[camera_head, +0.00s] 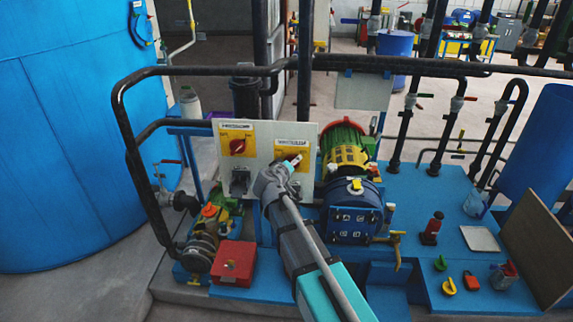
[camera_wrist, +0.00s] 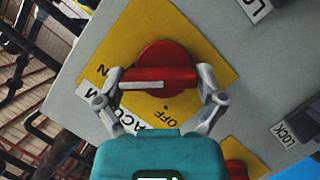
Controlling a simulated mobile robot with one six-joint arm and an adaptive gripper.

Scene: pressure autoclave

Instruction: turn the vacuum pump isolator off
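The vacuum pump isolator is a round red knob with a raised bar handle (camera_wrist: 158,78) on a yellow label (camera_wrist: 200,40). The label shows ON at left and OFF below the knob in the wrist view. The white stripe on the handle points left, to the ON side. In the head view the isolator's yellow label (camera_head: 283,148) is on the right of a pale panel (camera_head: 262,135), partly hidden by my gripper (camera_head: 290,163). In the wrist view my gripper (camera_wrist: 159,80) has its fingers against both ends of the handle and looks shut on it.
A second red isolator knob (camera_head: 238,146) on a yellow label is left on the same panel. A dark pipe rail (camera_head: 200,70) crosses above the panel. A motor (camera_head: 345,145) stands close on the right and a red box (camera_head: 233,262) below left.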

